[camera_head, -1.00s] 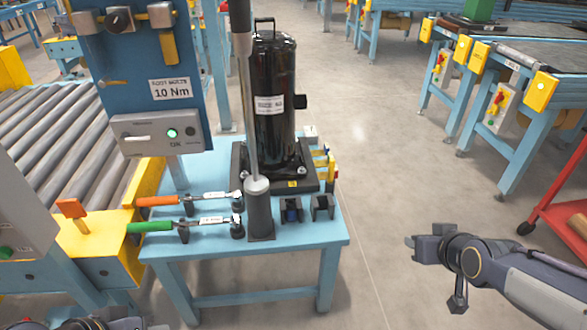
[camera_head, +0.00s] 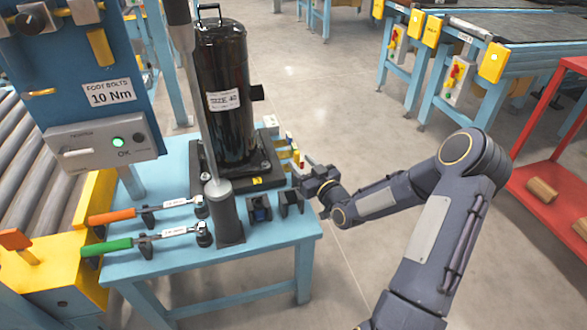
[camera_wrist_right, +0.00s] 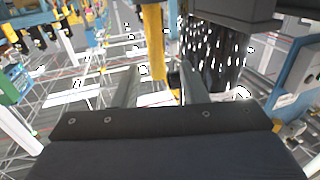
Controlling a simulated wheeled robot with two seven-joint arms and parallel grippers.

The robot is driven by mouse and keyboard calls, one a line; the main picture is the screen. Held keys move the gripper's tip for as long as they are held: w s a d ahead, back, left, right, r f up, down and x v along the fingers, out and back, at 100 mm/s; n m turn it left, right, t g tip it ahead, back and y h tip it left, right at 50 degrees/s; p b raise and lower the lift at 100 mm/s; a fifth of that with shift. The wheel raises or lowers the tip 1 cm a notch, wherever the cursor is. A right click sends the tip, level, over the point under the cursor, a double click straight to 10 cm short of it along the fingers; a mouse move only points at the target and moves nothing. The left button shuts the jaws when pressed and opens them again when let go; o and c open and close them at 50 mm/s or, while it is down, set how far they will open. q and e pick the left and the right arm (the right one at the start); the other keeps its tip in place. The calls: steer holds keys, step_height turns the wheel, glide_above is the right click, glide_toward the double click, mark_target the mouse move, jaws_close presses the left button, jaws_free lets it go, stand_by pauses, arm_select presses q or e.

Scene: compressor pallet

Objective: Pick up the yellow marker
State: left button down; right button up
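The yellow marker (camera_head: 295,157) stands at the right edge of the blue table, beside the black compressor's base, partly hidden by my right gripper. In the right wrist view, a long yellow body (camera_wrist_right: 153,42), which looks like the marker, shows upright between the two fingers. My right gripper (camera_head: 302,174) is at the table's right edge, close to the marker. In the right wrist view the fingers (camera_wrist_right: 158,82) are apart, with a gap around the yellow body. I cannot tell whether either finger touches it. My left gripper is not in view.
The black compressor (camera_head: 226,95) stands on the blue table (camera_head: 255,245) just left of the marker. Two dark blocks, a grey post (camera_head: 226,215), and orange- and green-handled wrenches (camera_head: 120,245) occupy the front. Open floor lies right of the table; a red cart (camera_head: 545,200) stands farther right.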

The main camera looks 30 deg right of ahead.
mark_target(297, 157)
steer(key=w, duration=0.4)
steer(key=shift+d+b, duration=0.1)
steer(key=shift+b, duration=0.2)
jaws_close()
